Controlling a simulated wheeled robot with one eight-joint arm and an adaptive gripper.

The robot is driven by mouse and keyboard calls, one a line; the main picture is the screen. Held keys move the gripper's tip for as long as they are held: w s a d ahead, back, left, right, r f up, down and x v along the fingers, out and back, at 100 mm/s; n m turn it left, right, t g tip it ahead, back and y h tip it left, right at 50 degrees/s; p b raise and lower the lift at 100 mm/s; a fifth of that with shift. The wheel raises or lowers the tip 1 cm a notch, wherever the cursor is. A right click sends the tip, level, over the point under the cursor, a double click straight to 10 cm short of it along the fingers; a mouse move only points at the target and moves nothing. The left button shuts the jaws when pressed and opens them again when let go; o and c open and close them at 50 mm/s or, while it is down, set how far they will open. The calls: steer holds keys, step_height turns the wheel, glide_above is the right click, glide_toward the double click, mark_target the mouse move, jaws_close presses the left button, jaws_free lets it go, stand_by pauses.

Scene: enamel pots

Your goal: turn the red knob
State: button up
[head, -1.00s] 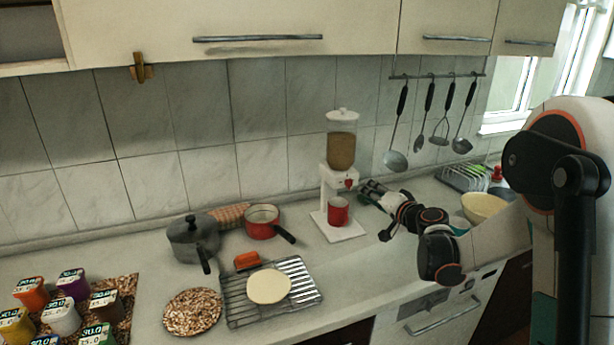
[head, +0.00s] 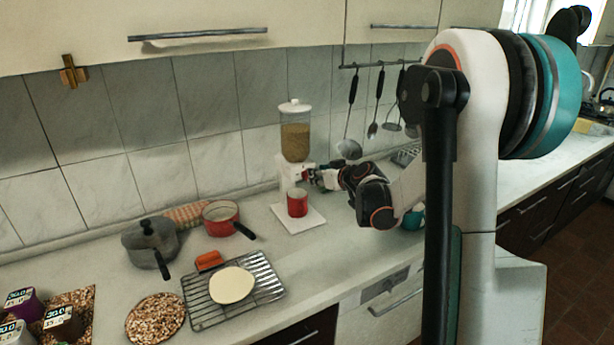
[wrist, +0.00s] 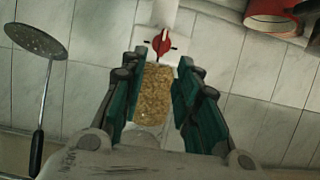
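The red knob (wrist: 161,42) is on the white front of the dispenser, between and just beyond my fingertips in the wrist view. The dispenser (head: 295,140) stands on the counter with a clear hopper of brown grain (wrist: 153,92) above the knob. My gripper (wrist: 158,62) is open, one finger to each side of the knob's line, with nothing between the tips. In the head view my gripper (head: 322,177) is at the dispenser's right front, partly covering the knob's area. A red cup (head: 297,203) stands on the dispenser's white base below; its rim shows in the wrist view.
Ladles (head: 349,148) hang from a rail behind my arm. Left are a grey pot (head: 150,240), a red pan (head: 220,217), a wire rack (head: 265,272) with a pale round item, and an orange block (head: 209,260).

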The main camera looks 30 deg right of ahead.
mark_target(306, 175)
steer(key=b+x, duration=0.1)
steer(key=x, duration=0.6)
steer(key=shift+c, duration=0.3)
jaws_close()
